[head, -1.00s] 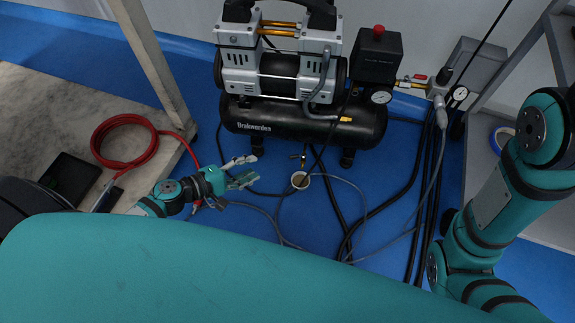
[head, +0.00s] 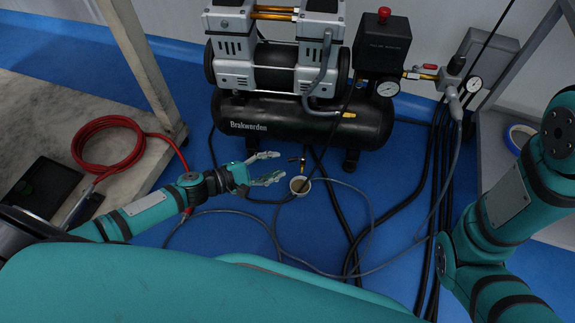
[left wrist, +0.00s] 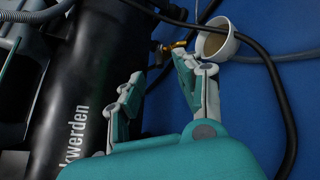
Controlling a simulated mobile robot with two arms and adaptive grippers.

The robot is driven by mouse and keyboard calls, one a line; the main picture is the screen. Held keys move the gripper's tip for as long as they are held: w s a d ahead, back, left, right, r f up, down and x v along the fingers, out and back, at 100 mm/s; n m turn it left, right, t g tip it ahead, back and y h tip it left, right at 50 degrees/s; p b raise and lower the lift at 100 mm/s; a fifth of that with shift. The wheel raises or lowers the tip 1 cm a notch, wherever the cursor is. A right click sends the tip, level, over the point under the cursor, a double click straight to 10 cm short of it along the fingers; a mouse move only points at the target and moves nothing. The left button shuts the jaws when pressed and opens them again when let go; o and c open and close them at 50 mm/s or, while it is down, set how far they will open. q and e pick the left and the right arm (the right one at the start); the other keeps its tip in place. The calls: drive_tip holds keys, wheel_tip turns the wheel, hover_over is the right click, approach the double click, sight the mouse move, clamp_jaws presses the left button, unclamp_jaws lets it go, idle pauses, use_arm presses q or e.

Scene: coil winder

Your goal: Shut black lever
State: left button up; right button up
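A small brass drain valve (head: 303,162) hangs under the black compressor tank (head: 300,121). A small dark part on it looks like the black lever (head: 294,159), but its position is too small to tell. The valve also shows in the left wrist view (left wrist: 180,45), beyond my fingertips. A white cup (head: 300,186) stands below the valve. My left gripper (head: 277,166) is open and empty, low over the floor just left of the valve and cup, apart from the valve. In the left wrist view, its fingers (left wrist: 163,72) are spread. My right gripper is out of view.
Black and grey hoses (head: 372,226) run over the blue floor right of the cup. A red coiled hose (head: 84,158) lies on a stained board at the left. A pressure regulator with a gauge (head: 473,84) is at the right. A metal rack leg stands left of the compressor.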

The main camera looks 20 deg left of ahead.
sight(297, 159)
use_arm(q)
drive_tip(key=b+x, duration=0.1)
drive_tip(key=x, duration=0.4)
drive_tip(key=shift+b, duration=0.35)
clamp_jaws()
